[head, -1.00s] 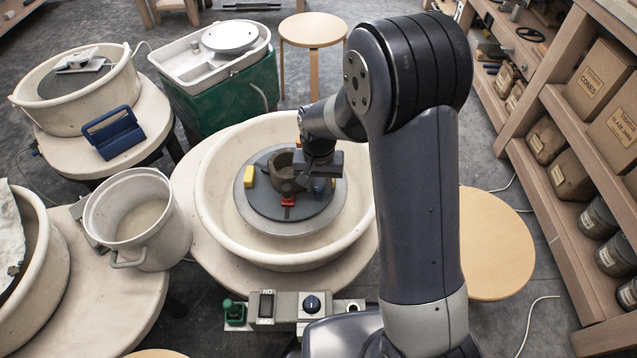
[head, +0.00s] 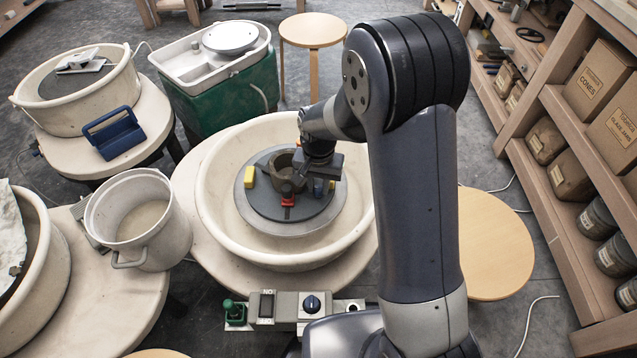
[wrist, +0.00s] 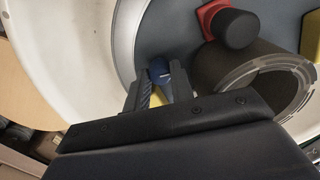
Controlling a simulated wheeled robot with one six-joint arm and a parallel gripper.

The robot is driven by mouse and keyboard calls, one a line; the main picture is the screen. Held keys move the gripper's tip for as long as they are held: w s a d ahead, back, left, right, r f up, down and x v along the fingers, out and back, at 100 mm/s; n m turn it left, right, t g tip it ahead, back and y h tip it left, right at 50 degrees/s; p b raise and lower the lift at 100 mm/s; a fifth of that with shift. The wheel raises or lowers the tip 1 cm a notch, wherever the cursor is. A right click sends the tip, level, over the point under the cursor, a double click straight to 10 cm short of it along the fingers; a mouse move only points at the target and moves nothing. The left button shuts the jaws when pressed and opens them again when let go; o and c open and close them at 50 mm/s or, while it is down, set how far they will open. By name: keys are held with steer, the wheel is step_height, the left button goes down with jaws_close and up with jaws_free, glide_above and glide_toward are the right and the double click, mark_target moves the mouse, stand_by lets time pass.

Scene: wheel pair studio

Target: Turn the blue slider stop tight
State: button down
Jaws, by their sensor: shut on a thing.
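The blue slider stop (head: 318,187) sits on the grey wheel head (head: 262,201), right of a dark cup-shaped piece (head: 280,172). My gripper (wrist: 160,82) is over it, and in the wrist view the blue knob (wrist: 158,67) shows between the fingertips. The fingers are shut on it. A small yellow patch shows between the fingers below the knob. Most of the stop is hidden by the gripper. A red stop (head: 288,201) with a black knob stands in front of the cup, and a yellow stop (head: 249,177) stands to its left.
The cream basin wall (head: 213,216) rings the wheel head closely. A white bucket (head: 158,252) stands to the left, and a round wooden stool (head: 493,245) to the right.

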mark_target(318, 188)
steer(key=c, duration=1.5)
jaws_free()
step_height(318, 188, up, 11)
steer(key=p, duration=0.2)
steer(key=shift+f, duration=0.1)
